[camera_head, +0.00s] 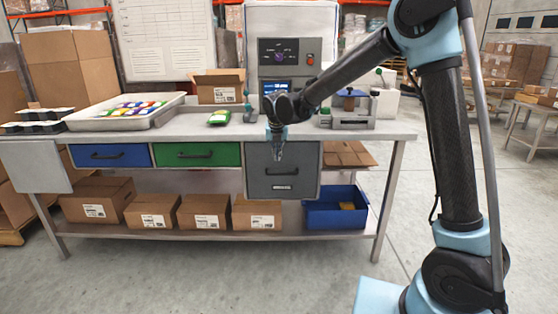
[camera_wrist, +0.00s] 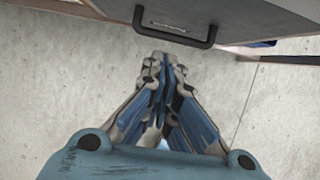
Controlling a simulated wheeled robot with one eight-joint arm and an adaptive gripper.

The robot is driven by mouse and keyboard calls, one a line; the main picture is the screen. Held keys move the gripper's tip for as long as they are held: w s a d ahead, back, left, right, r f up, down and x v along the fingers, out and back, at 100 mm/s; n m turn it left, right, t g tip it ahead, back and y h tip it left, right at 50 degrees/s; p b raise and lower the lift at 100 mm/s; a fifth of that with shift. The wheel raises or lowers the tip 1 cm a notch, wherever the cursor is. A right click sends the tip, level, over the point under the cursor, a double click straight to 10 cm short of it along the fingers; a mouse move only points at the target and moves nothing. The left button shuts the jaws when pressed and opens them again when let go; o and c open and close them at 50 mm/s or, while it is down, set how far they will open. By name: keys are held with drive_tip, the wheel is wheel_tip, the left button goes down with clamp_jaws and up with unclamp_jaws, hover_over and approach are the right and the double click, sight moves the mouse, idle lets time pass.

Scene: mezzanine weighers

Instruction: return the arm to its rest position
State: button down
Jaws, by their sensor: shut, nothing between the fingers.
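My gripper (camera_head: 278,150) hangs fingers-down at the front of the workbench, in front of the grey drawer (camera_head: 283,174). In the wrist view my gripper (camera_wrist: 163,62) is shut with its fingertips together and nothing between them. The fingertips appear just short of the grey drawer's black handle (camera_wrist: 175,30); I cannot tell if they touch it. My arm reaches in from the right, bent at the elbow high in the head view.
The workbench (camera_head: 395,134) carries a tray (camera_head: 165,113) of coloured packets, a green packet (camera_head: 219,117), an open carton (camera_head: 220,87) and a weighing machine (camera_head: 290,50). Cartons (camera_head: 205,212) and a blue bin (camera_head: 335,215) sit on the lower shelf. Floor in front is clear.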

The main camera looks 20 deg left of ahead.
drive_tip(key=shift+r, duration=0.2)
drive_tip(key=w+d+r+m, duration=0.1)
drive_tip(key=d+r+m, duration=0.25)
drive_tip(key=d, duration=0.65)
drive_tip(key=w+d+r+m, duration=0.1)
drive_tip(key=d+r+m, duration=0.1)
drive_tip(key=d+m, duration=0.5)
drive_tip(key=s+d+r+m+h, duration=0.15)
drive_tip(key=d+m, duration=0.25)
drive_tip(key=d, duration=0.7)
drive_tip(key=s+d+m, duration=0.3)
drive_tip(key=d+m, duration=0.1)
drive_tip(key=d, duration=0.6)
drive_tip(key=s+d+f+m+g, duration=0.1)
drive_tip(key=s+d+f+m, duration=0.2)
drive_tip(key=s+d+m, duration=0.9)
drive_tip(key=s+d+f+m, duration=0.8)
drive_tip(key=s+d+m, duration=0.1)
drive_tip(key=s, duration=0.1)
drive_tip(key=shift+s+d+f+m+g, duration=0.15)
drive_tip(key=shift+f+m+g, duration=0.1)
drive_tip(key=shift+m+g, duration=0.15)
